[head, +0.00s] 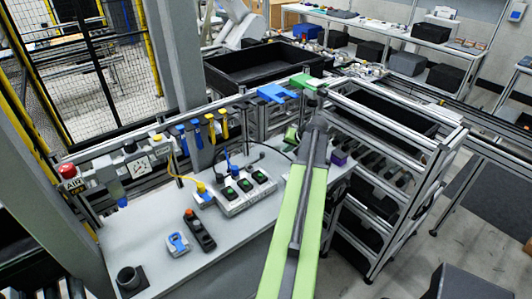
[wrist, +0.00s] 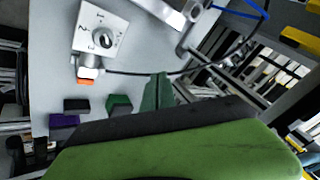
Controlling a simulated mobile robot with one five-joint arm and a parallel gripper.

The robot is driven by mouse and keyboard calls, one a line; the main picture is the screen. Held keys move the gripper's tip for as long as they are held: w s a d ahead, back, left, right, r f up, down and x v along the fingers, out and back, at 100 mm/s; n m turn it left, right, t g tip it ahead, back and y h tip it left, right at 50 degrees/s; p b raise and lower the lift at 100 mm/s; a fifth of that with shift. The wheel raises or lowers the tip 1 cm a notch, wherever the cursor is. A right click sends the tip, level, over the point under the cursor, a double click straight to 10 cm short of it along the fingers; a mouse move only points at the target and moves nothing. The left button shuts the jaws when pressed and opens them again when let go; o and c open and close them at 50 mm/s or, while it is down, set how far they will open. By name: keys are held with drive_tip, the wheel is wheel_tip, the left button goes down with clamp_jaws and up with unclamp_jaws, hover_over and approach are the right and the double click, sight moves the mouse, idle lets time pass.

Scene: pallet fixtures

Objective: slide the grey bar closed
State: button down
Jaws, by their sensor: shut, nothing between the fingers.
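A pale grey metal bar (wrist: 158,9) crosses the top of the wrist view and ends near a grey bracket (wrist: 190,42). I cannot tell for certain whether it is the task's grey bar, or how far it is slid. My gripper (wrist: 158,92) shows as narrow green fingers, shut and empty, below the bracket and apart from the bar in the picture. In the head view my green arm reaches up from the bottom over the bench's right end and hides what lies beneath it.
A white dial plate (wrist: 101,40) with a black cable sits left of my fingers. A purple block (wrist: 64,121) and a green block (wrist: 119,103) lie below it. In the head view, a switch box (head: 240,192) and black handset (head: 200,230) stand on the grey bench (head: 145,225). A metal rack (head: 395,185) stands at right.

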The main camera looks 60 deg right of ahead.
drive_tip(key=shift+s, duration=0.1)
drive_tip(key=b+x, duration=0.9)
drive_tip(key=x, duration=0.2)
drive_tip(key=shift+s+f, duration=0.15)
drive_tip(key=w, duration=0.1)
drive_tip(key=w+a, duration=0.1)
drive_tip(key=w+r+p, duration=0.1)
drive_tip(key=shift+w+a, duration=0.1)
drive_tip(key=shift+a, duration=0.05)
drive_tip(key=shift+w, duration=0.2)
drive_tip(key=shift+a, duration=0.1)
